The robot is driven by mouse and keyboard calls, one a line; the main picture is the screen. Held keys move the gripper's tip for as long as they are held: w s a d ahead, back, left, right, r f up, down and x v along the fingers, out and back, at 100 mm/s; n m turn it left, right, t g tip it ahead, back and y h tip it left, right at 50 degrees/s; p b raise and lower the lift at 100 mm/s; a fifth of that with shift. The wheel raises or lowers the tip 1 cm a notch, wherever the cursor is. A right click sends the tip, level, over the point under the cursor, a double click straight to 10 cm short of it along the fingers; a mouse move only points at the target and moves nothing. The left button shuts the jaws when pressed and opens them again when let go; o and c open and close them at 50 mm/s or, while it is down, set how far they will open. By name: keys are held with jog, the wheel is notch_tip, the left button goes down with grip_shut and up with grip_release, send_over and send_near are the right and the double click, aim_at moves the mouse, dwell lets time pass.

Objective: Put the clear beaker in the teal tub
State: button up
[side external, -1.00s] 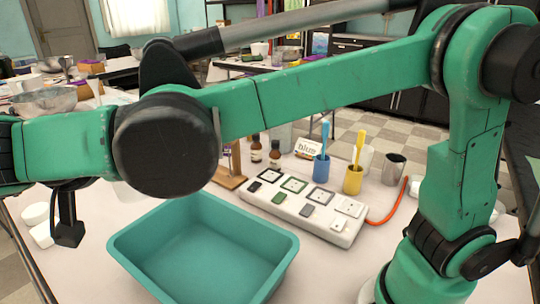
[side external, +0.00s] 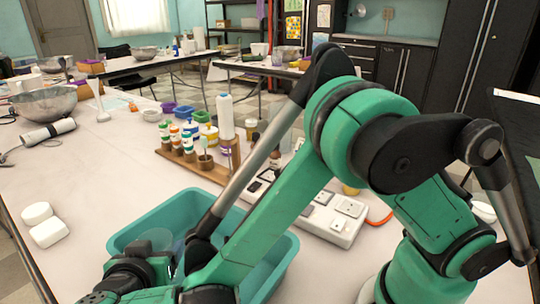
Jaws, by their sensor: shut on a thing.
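The teal tub (side external: 284,250) sits on the white table in the lower middle, partly hidden behind my arm. My gripper (side external: 165,262) is at the lower left, over the tub's near left part. A faint see-through shape, which looks like the clear beaker (side external: 163,239), shows just beyond the dark gripper parts, within the tub's outline. The gripper is shut on it. The fingertips and most of the beaker are hidden or hard to make out, and I cannot tell whether the beaker touches the tub.
A wooden rack (side external: 205,170) with several small bottles stands behind the tub. A white power strip (side external: 330,218) lies to its right. The table left of the tub is mostly clear.

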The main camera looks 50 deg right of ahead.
jog(key=shift+f, duration=0.6)
jog(key=o, duration=1.3)
jog(key=shift+c, duration=0.2)
